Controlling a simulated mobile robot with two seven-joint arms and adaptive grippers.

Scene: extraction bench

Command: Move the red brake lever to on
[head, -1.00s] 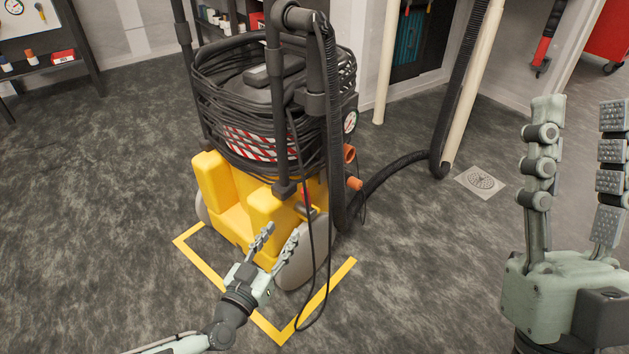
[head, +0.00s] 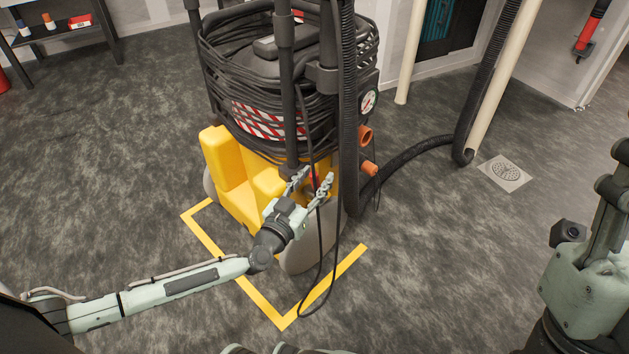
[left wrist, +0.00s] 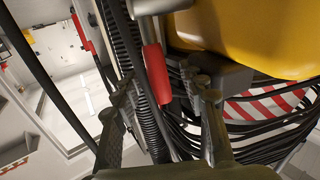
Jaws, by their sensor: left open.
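The red brake lever (head: 316,181) is low on the near side of the yellow-based extraction machine (head: 217,160), mostly hidden by my left gripper (head: 312,177) and cables. In the left wrist view the lever (left wrist: 157,73) shows as a red grip on a grey metal arm. My left gripper is open, its two fingers on either side of the lever in that view; I see no clear contact. My right gripper (head: 606,200) is at the right edge, away from the machine, with its fingers partly cut off.
A black cable (head: 321,265) hangs beside my left gripper. A grey wheel (head: 303,258) stands just below it, inside yellow floor tape (head: 262,306). A thick black hose (head: 420,148) runs right to a pipe. Floor on the left is clear.

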